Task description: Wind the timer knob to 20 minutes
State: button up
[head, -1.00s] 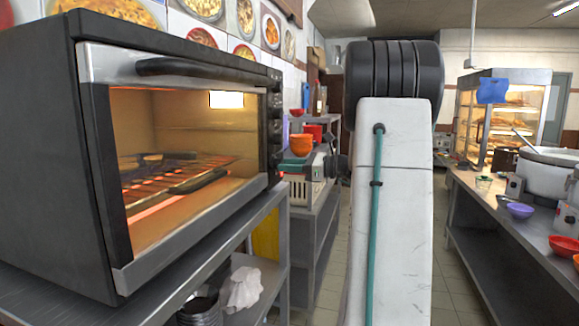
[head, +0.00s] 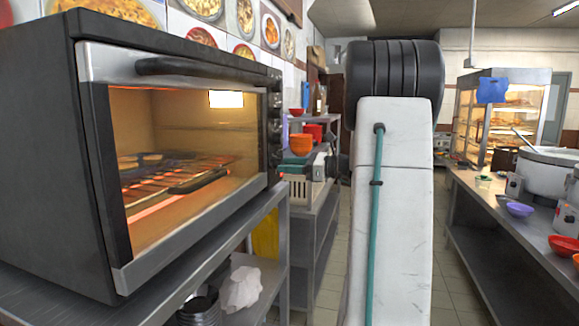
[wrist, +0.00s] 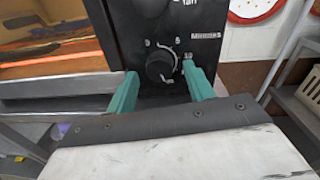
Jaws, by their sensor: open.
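The timer knob (wrist: 160,67) is a round black knob on the oven's dark control panel in the wrist view. White numbers, a scale and the word MINUTES are printed around it. Its exact pointer setting is too small to read. My gripper (wrist: 159,72) is open, with one teal finger to the left of the knob and one to the right. Whether either finger touches the knob I cannot tell. In the head view the oven (head: 185,68) fills the left side, with its knobs seen edge-on along its right edge.
The oven stands on a steel counter (head: 150,300). Orange bowls (head: 301,144) are on a shelf behind. A counter with a large pot (head: 552,165) runs along the right; the aisle between is clear.

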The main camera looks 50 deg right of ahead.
jog(key=v, duration=0.7)
jog(key=shift+s, duration=0.25)
jog(key=shift+d, duration=0.1)
jog(key=s+a+f+n+g, duration=0.2)
jog(key=a+f+n+g, duration=0.35)
jog(key=a, duration=0.45)
jog(key=s+a+f+n+g, duration=0.2)
jog(key=a+f+n+g, duration=0.35)
jog(key=a, duration=0.35)
jog(key=s+a+n+g+h, duration=0.1)
jog(key=s+a+n+h, duration=0.3)
jog(key=s+a+n, duration=0.3)
jog(key=s+a+f+n+g+h, duration=0.1)
jog(key=s+a+n+g+h, duration=0.1)
jog(key=s+a+n, duration=0.5)
jog(key=shift+s+a+f+n+g+h, duration=0.25)
jog(key=shift+a+n+h, duration=0.65)
jog(key=shift+a+n, duration=2.65)
